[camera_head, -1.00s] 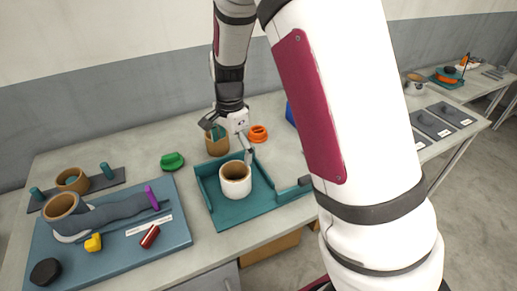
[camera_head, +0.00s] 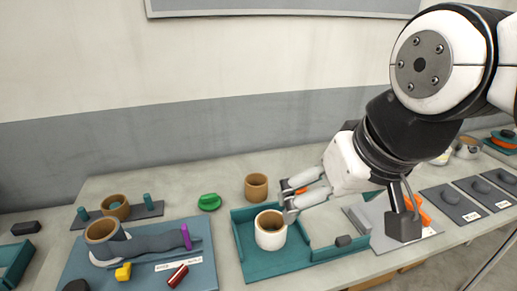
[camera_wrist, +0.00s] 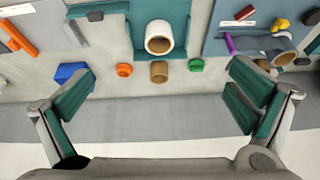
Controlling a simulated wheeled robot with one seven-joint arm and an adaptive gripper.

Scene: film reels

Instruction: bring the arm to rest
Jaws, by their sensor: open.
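My gripper (camera_head: 288,203) is raised above the right part of the bench in the head view, its fingers toward the left. In the wrist view my gripper (camera_wrist: 162,92) is wide open, with nothing between its teal-padded fingers. The wrist view shows the reel (camera_wrist: 159,38) and tray (camera_wrist: 140,56) farther off, apart from the fingers.
A tan cup (camera_head: 256,186) and a green piece (camera_head: 209,202) stand behind the tray. A blue board (camera_head: 140,272) with a reel and small parts lies at the left. Grey plates (camera_head: 452,205) lie at the right. A blue block (camera_wrist: 74,73) shows in the wrist view.

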